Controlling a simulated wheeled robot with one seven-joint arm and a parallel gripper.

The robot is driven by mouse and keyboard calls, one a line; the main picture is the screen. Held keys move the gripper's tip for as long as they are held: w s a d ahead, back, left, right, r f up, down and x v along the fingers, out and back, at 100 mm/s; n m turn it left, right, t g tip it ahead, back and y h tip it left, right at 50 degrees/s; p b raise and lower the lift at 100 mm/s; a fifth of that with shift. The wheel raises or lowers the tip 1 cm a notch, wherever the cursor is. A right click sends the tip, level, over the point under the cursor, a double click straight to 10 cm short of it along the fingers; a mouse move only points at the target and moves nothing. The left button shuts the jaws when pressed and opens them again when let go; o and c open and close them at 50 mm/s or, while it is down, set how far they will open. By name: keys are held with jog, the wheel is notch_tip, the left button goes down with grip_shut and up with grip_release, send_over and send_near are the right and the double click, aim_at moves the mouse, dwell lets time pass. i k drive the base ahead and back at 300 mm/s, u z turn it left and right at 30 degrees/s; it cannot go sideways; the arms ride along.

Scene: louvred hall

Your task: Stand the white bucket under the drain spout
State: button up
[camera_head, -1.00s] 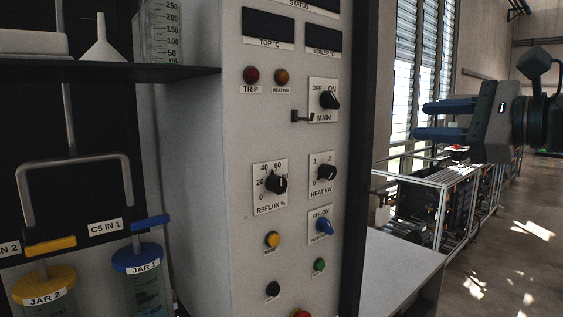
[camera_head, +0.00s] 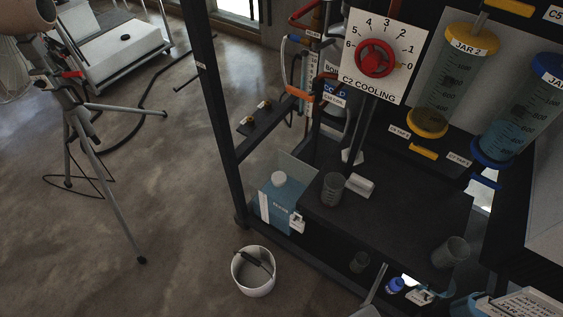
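The white bucket (camera_head: 254,291) stands upright on the floor in the head view, at the lower middle, just in front of the dark rig frame. A dark bar, perhaps its handle, lies across its opening. A small white fitting (camera_head: 298,222) is on the rig's lower edge, above and right of the bucket. I cannot tell whether this fitting is the drain spout. The bucket is apart from it. My gripper is outside the current view.
A tank of blue liquid (camera_head: 277,203) stands on the rig beside a black shelf (camera_head: 395,222) with beakers. The floor left of the bucket is clear.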

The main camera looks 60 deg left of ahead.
aim_at(253, 269)
jog(key=u, duration=2.95)
jog(key=k, duration=1.2)
jog(key=z, duration=0.55)
jog(key=i, duration=1.35)
jog(key=u, duration=0.95)
